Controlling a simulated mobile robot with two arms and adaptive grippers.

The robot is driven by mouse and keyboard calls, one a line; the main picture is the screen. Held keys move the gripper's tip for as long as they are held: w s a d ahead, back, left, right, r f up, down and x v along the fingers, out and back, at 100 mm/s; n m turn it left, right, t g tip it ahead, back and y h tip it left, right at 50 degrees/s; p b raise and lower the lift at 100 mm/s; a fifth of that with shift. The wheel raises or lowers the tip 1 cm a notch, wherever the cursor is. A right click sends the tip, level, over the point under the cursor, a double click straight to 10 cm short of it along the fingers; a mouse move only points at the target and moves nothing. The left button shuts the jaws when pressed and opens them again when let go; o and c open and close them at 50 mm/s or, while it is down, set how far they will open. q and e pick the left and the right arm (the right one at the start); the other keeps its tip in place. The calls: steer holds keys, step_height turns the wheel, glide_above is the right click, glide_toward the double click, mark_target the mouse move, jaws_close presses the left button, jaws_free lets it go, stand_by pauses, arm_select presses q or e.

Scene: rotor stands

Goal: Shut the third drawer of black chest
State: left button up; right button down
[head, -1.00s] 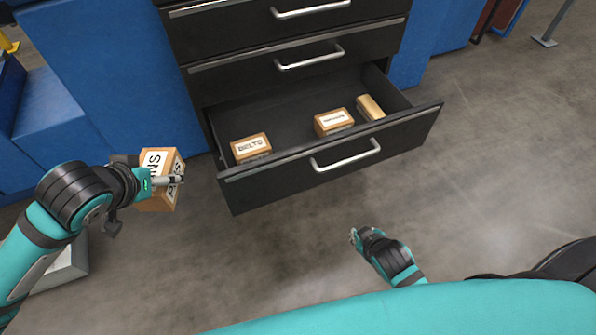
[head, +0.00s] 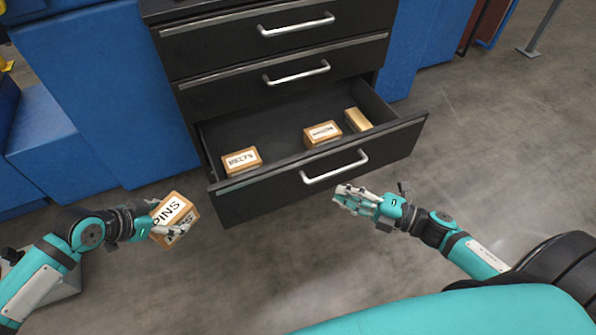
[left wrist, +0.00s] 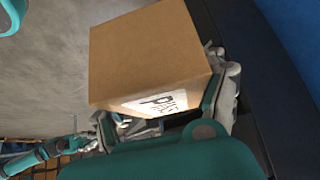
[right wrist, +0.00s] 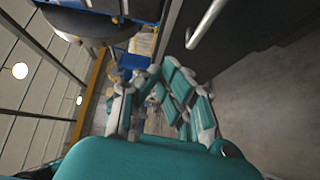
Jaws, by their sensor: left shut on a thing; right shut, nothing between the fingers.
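The black chest (head: 232,92) stands in the head view with its lowest visible drawer (head: 325,178), the third one down, pulled well out. That drawer has a silver handle (head: 335,167) on its front and holds several small boxes. The two drawers above it are shut. My left gripper (head: 176,233) is shut on a cardboard box labelled PINS (head: 174,212), left of the drawer; the box also shows in the left wrist view (left wrist: 150,60). My right gripper (head: 342,197) is shut and empty, just in front of the drawer front, below the handle. I cannot tell if it touches.
Inside the drawer lie a labelled box (head: 242,161) at the left, another box (head: 322,134) and a tan block (head: 358,119) at the right. Blue cabinets (head: 110,90) flank the chest. Open grey floor (head: 480,150) lies to the right.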

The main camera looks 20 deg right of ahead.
arm_select(q)
steer(key=shift+w+a+f, duration=0.1)
steer(key=shift+w+f, duration=0.15)
steer(key=shift+f, duration=0.2)
steer(key=shift+f+b, duration=0.2)
steer(key=shift+b, duration=0.15)
arm_select(e)
steer(key=shift+w+a+r+n+g+y, duration=0.1)
steer(key=shift+w+a+n+g+y, duration=0.2)
steer(key=shift+w+a, duration=1.15)
steer(key=shift+w+a+r+n+g+y, duration=0.1)
steer(key=shift+w+a+n+g+y, duration=0.25)
steer(key=shift+w+a, duration=1.1)
steer(key=shift+w+a+r+n+g+y, duration=0.15)
steer(key=shift+w+a+n, duration=0.3)
steer(key=shift+w+a, duration=1)
steer(key=shift+w+d+f, duration=0.1)
steer(key=shift+w+d, duration=0.1)
steer(key=shift+w, duration=0.05)
